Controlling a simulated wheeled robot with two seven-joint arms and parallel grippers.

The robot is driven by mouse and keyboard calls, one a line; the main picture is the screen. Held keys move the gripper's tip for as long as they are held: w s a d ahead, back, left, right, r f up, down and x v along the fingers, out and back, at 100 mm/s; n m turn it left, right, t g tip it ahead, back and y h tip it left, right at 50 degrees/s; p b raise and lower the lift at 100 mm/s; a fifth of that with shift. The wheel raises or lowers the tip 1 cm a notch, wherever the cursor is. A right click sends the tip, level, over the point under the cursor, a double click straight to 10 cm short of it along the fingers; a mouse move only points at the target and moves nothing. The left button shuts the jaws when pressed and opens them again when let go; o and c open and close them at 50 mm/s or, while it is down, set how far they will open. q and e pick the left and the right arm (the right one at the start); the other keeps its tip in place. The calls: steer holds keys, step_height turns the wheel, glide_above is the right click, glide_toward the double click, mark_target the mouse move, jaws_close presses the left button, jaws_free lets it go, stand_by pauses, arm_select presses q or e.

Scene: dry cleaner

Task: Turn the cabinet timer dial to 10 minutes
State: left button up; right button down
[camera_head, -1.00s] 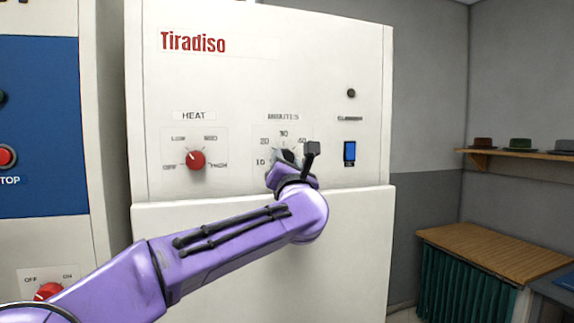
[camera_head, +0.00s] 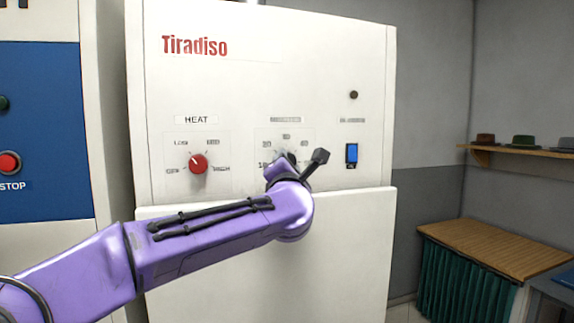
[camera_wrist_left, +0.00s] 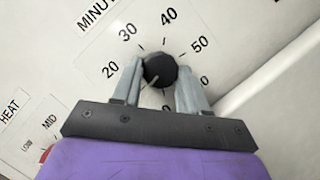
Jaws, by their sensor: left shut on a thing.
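The timer dial (camera_wrist_left: 160,70) is a round black knob on the white cabinet (camera_head: 330,90). In the left wrist view, numbers from 20 to 50 show around it; the 10 mark is not readable there and seems hidden by a finger. A pale pointer line on the knob points down and left, on the side below 20. My left gripper (camera_wrist_left: 158,84) has one finger on each side of the knob and is shut on it. In the head view, the gripper and wrist (camera_head: 283,166) cover most of the dial. My right gripper is not in view.
A red heat dial (camera_head: 198,163) sits left of the timer, and a blue switch (camera_head: 351,153) sits to its right. Another machine with a blue panel (camera_head: 45,130) stands at the left. A wooden-topped counter (camera_head: 500,248) stands at the right, below a shelf with hats.

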arm_select(q)
steer(key=o, duration=1.1)
steer(key=shift+c, duration=0.2)
steer(key=shift+d, duration=0.1)
steer(key=shift+s, duration=0.1)
steer(key=b+v, duration=0.6)
steer(key=v, duration=0.4)
steer(key=shift+s+b, duration=0.25)
steer(key=shift+b, duration=0.05)
steer(key=shift+f, duration=0.1)
